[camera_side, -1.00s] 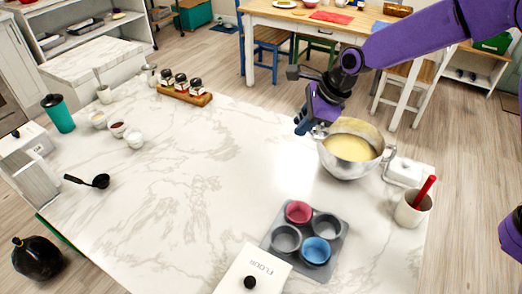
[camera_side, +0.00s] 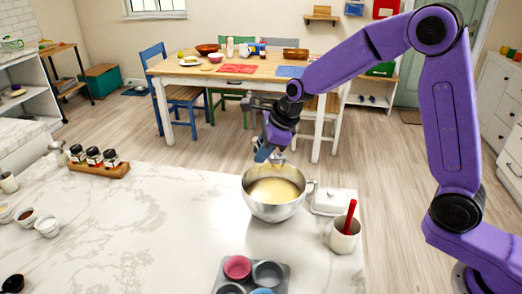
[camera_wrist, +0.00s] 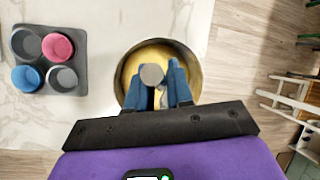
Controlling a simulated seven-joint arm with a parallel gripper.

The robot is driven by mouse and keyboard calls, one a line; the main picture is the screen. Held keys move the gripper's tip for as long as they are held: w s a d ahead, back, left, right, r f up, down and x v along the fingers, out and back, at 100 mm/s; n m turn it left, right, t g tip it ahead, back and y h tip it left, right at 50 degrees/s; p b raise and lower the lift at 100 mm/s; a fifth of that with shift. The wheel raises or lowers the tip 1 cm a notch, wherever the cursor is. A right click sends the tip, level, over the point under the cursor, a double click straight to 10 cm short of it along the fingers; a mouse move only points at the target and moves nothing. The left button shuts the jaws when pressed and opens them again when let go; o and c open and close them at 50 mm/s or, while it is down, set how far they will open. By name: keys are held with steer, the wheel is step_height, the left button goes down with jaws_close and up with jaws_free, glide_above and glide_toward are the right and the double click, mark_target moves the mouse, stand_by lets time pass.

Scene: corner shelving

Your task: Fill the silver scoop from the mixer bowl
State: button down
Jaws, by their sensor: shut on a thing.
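The steel mixer bowl (camera_side: 275,210) stands on the marble counter, with pale yellow batter (camera_side: 270,191) in it. In the wrist view the bowl (camera_wrist: 196,62) lies beneath my gripper, and the batter (camera_wrist: 158,52) shows around the fingers. My gripper (camera_side: 268,152) is over the bowl's back rim in the side view. Its blue fingers (camera_wrist: 158,88) are shut on the silver scoop (camera_wrist: 152,74), seen as a small grey round end. In the side view the scoop (camera_side: 279,159) is small. I cannot tell whether it touches the batter or holds any.
A muffin tin (camera_side: 221,275) with coloured cups stands in front of the bowl. A white butter dish (camera_side: 333,203) and a crock with a red handle (camera_side: 344,236) are to its right. A spice rack (camera_side: 100,169) is at the left. The counter's left middle is clear.

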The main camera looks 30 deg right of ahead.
steer(key=shift+f, duration=7.05)
step_height(320, 180, up, 11)
steer(key=shift+r, duration=0.2)
